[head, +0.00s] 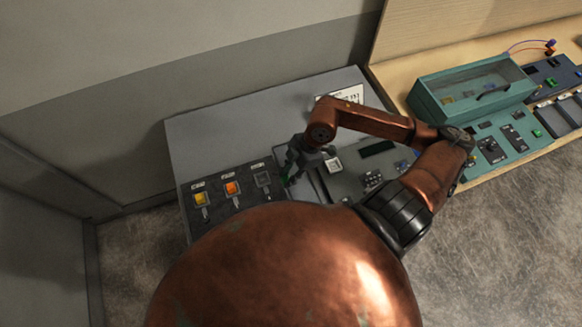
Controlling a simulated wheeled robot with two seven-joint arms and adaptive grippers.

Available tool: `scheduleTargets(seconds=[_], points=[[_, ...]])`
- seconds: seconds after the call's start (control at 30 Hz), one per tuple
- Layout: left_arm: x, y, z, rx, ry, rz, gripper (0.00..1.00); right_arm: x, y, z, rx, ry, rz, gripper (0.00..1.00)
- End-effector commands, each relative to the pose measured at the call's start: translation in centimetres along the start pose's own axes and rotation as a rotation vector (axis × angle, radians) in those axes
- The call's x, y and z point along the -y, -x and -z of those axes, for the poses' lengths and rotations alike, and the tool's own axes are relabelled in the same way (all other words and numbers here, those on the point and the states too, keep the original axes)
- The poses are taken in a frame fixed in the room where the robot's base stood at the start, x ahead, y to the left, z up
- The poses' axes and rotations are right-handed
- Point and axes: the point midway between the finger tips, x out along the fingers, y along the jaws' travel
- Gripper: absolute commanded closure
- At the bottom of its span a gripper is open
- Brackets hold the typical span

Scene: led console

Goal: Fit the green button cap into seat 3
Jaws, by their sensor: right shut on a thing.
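A dark console panel (225,212) lies at the left of a grey desk and has a row of labelled seats. A yellow cap (200,198) and an orange cap (232,188) sit in the two left seats. The third seat from the left (263,180) looks dark and empty; its label is too small to read. My right gripper (288,172) is just right of that seat, pointing down, shut on the green button cap (285,175). Only a sliver of green shows between the fingers, so the cap's tilt and height cannot be told. My left gripper is not in view.
A white button (334,166) and a small screen (377,148) are right of the gripper, partly under my arm. A teal case (472,88) stands on the wooden bench at right.

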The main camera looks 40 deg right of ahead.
Motion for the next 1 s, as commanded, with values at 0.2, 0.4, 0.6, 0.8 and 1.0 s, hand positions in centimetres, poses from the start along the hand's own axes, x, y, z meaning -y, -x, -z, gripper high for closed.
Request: scheduleTargets(seconds=[0.2, 0.4, 0.6, 0.8, 1.0], points=[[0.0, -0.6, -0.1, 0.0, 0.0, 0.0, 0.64, 2.2, 0.5, 2.0, 0.0, 0.003, -0.001, 0.99], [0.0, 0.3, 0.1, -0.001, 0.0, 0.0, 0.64, 1.5, 0.6, 3.3, -0.008, -0.012, -0.007, 0.99], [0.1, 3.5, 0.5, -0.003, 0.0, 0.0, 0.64, -3.5, -0.8, 4.8, -0.017, -0.041, -0.02, 0.99], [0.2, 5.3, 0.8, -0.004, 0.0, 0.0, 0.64, -6.5, -3.0, 5.6, -0.005, -0.044, -0.018, 0.99], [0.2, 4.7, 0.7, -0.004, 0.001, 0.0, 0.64, -7.1, -4.5, 5.2, 0.002, -0.041, -0.019, 0.99]])
